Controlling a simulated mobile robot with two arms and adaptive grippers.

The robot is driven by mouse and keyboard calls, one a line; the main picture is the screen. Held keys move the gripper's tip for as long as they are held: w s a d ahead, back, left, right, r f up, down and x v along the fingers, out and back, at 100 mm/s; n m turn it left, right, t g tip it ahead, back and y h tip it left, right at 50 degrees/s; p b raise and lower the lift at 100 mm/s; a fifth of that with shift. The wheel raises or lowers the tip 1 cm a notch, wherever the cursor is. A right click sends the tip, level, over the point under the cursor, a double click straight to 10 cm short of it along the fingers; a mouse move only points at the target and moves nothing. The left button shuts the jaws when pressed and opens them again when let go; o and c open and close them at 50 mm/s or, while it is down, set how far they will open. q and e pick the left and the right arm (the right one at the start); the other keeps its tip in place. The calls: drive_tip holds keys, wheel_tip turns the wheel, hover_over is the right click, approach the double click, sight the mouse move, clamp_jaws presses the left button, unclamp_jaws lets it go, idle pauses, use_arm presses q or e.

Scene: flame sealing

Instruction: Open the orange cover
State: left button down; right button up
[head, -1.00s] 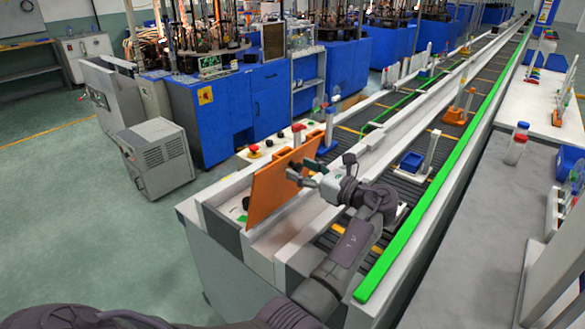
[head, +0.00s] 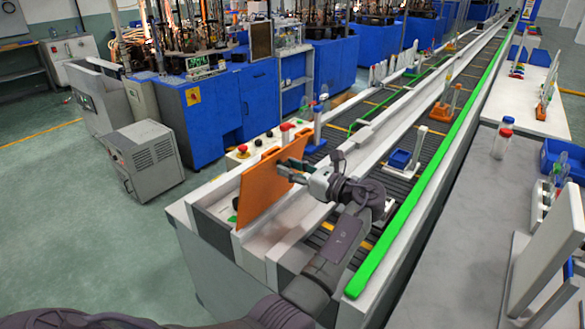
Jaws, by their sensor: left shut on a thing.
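The orange cover (head: 262,188) is a flat panel at the near end of the white conveyor machine. It stands raised on edge, tilted, with the white housing below it. My left gripper (head: 289,172) is at the cover's upper right edge and is shut on it. The fingertips are small here and partly merge with the cover. My right gripper is not in view.
A red button (head: 242,149) and other controls sit behind the cover. The dark conveyor (head: 405,181) runs away to the upper right beside a green rail (head: 425,201). A grey cabinet (head: 148,160) stands on the floor at left. A grey worktop (head: 470,215) lies at right.

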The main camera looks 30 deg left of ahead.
sight(278, 158)
use_arm(q)
drive_tip(key=a+r+p, duration=0.1)
drive_tip(key=p, duration=0.1)
drive_tip(key=a+r+h+p, duration=0.1)
drive_tip(key=a+p, duration=0.1)
drive_tip(key=p, duration=0.1)
drive_tip(key=shift+w+h+p, duration=0.1)
drive_tip(key=shift+h+p, duration=0.2)
drive_tip(key=shift+p, duration=0.05)
drive_tip(key=shift+a+f+h+p, duration=0.2)
drive_tip(key=shift+a+h+p, duration=0.1)
drive_tip(key=shift+a+p, duration=0.2)
drive_tip(key=c, duration=0.8)
unclamp_jaws()
drive_tip(key=shift+f, duration=0.1)
drive_tip(key=shift+d, duration=0.1)
drive_tip(key=v, duration=1.2)
